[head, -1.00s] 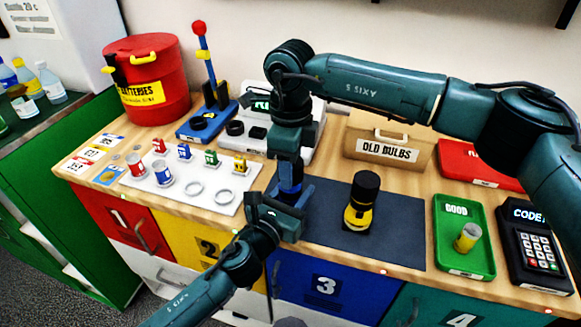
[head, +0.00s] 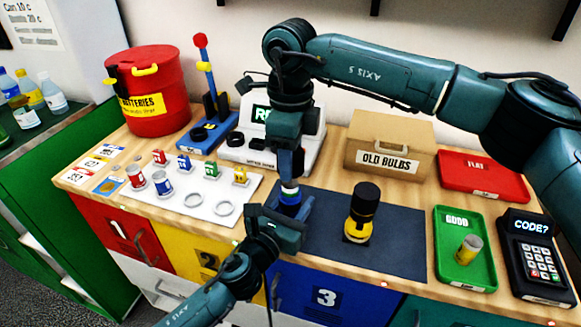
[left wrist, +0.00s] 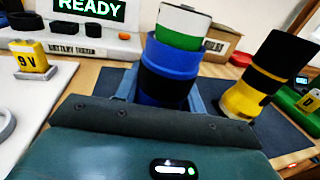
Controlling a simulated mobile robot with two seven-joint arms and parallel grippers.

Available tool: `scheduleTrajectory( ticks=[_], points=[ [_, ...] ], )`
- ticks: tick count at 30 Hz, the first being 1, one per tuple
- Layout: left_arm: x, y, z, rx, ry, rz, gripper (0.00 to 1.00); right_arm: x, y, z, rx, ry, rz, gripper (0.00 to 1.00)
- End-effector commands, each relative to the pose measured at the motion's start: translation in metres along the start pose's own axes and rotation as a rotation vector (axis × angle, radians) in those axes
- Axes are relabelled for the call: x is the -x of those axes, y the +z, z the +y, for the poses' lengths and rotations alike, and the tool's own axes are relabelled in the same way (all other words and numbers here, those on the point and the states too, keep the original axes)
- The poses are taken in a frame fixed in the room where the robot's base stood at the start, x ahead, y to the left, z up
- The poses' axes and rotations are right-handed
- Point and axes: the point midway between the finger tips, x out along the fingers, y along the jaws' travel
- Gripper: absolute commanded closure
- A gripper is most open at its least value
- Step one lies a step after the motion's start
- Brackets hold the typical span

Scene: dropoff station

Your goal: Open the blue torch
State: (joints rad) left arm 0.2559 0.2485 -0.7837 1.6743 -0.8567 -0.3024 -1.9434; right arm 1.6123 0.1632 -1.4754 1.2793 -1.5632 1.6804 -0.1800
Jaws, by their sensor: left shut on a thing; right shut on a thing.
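The blue torch's body (head: 289,203) stands upright at the left edge of the dark mat. My left gripper (head: 292,212) is shut around it. The body also shows in the left wrist view (left wrist: 168,75), its top open, with a green and white battery (left wrist: 182,26) sticking out. My right gripper (head: 290,170) points down just above the battery, shut on the torch's top part, which its fingers mostly hide.
A black and yellow torch (head: 361,215) stands on the mat (head: 405,235). Right of it are a green tray (head: 450,278) with a battery, a red tray (head: 480,175) and a keypad (head: 530,250). A white battery board (head: 190,205) lies left; an OLD BULBS box (head: 390,140) stands behind.

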Motion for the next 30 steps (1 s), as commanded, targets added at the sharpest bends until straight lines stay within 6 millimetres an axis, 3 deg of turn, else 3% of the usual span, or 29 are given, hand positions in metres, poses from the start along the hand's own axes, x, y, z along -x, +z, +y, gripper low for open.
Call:
scheduleTrajectory(
  ticks=[6,7,15,24,30],
  points=[
    [0.000,0.000,0.000,0.000,0.000,0.001,1.00,0.002,0.000,0.000,0.000,0.002,0.000,0.84],
    [0.000,0.000,0.000,0.000,0.000,0.001,0.59,0.002,0.000,0.000,0.000,0.002,0.000,0.84],
    [0.000,0.000,0.000,0.000,0.000,0.001,0.37,0.002,0.000,0.000,0.000,0.001,0.000,0.84],
    [0.003,-0.001,0.000,0.000,0.000,0.001,0.35,0.001,0.000,0.000,0.000,0.001,0.000,0.84],
    [0.030,-0.002,0.000,-0.002,-0.001,0.002,0.35,0.000,0.000,0.000,0.000,0.001,0.000,0.84]
  ],
)
